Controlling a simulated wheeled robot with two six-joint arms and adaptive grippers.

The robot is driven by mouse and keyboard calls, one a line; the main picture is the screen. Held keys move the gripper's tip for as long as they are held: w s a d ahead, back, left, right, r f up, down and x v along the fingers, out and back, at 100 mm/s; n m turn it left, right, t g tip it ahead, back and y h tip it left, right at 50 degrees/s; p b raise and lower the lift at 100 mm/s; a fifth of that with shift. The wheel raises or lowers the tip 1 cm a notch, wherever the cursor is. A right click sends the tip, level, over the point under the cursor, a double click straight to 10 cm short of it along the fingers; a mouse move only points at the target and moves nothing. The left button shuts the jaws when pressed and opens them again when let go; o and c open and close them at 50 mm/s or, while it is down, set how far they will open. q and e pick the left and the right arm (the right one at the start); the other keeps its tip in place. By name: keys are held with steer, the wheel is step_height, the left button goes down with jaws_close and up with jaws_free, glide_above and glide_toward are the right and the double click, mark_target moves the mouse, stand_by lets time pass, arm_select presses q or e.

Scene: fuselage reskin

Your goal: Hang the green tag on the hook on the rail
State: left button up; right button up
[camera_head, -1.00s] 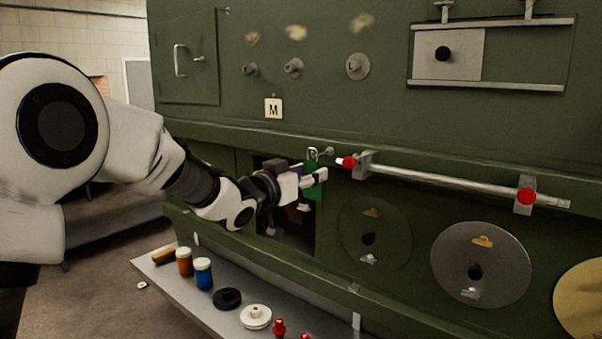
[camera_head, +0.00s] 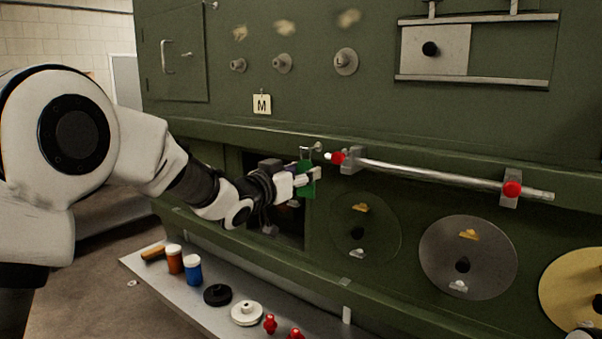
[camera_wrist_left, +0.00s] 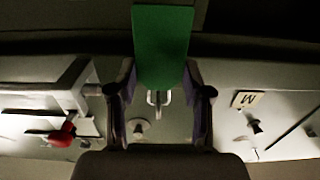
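The green tag (camera_head: 307,183) is upright at my left gripper (camera_head: 309,179), in front of the green panel. In the left wrist view the green tag (camera_wrist_left: 163,45) sits between the two fingers of my left gripper (camera_wrist_left: 162,95), which close on its side edges. A pale metal loop or prong (camera_wrist_left: 159,97) shows at the tag's end. The small metal hook (camera_head: 318,147) sticks out just above the tag, left of the rail (camera_head: 430,172). I cannot tell whether the tag's loop is around the hook or only in front of it. My right gripper is not visible.
The rail has red-ended clamps (camera_head: 511,189). A dark opening (camera_head: 287,228) lies behind my left wrist. Below, a shelf (camera_head: 205,313) holds orange and blue bottles (camera_head: 193,270), black and white discs and red knobs. An M plate (camera_head: 262,104) hangs above.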

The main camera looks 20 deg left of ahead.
arm_select(q)
steer(key=o, duration=0.4)
steer(key=shift+c, duration=0.2)
steer(key=shift+s, duration=0.15)
steer(key=v, duration=1.2)
steer(key=s+d+f+n+g+y+b, duration=0.1)
steer(key=s+f+g, duration=0.15)
steer(key=f, duration=1.15)
steer(key=s+f+g+b, duration=0.1)
steer(key=f+g, duration=0.2)
steer(key=f, duration=1)
steer(key=s+d+f+n+g+y+b, duration=0.1)
steer(key=f+g, duration=0.1)
steer(key=f, duration=1.2)
steer(key=s+f+n+g+y+b, duration=0.15)
steer(key=s+f+g, duration=0.35)
steer(key=s+f, duration=1.15)
steer(key=s+a+f+g+y, duration=0.1)
steer(key=s+f+g, duration=0.1)
steer(key=s, duration=0.5)
steer(key=s+a+f+g+y, duration=0.1)
steer(key=s+a+f+g, duration=0.1)
steer(key=s, duration=0.6)
steer(key=shift+a+f+n, duration=0.15)
steer(key=shift+f+n, duration=0.3)
steer(key=shift+f, duration=0.3)
